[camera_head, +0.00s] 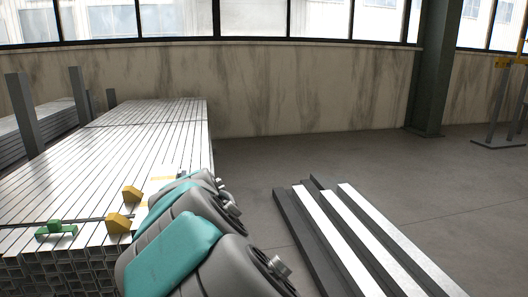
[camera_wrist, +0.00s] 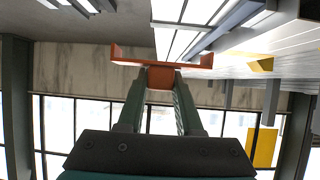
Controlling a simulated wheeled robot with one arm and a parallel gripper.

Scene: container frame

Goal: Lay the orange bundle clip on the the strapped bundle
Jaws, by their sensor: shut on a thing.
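The strapped bundle (camera_head: 150,140) is a wide stack of shiny square metal tubes at the left of the head view, with dark straps across it. My gripper (camera_wrist: 160,80) has green fingers, shut on the stem of the orange bundle clip (camera_wrist: 160,58), a wide bracket with short upturned ends. In the wrist view, which looks upside down, metal tubes (camera_wrist: 270,38) show beyond the clip, with no clear contact. In the head view my arm hides the gripper and the clip.
Two yellow wedges (camera_head: 132,193) (camera_head: 118,222) and a green clip (camera_head: 56,230) sit on the bundle's near end. Upright posts (camera_head: 22,112) stand at its left. Loose metal bars (camera_head: 345,235) lie to the right of my arm. Bare floor (camera_head: 300,158) lies behind them.

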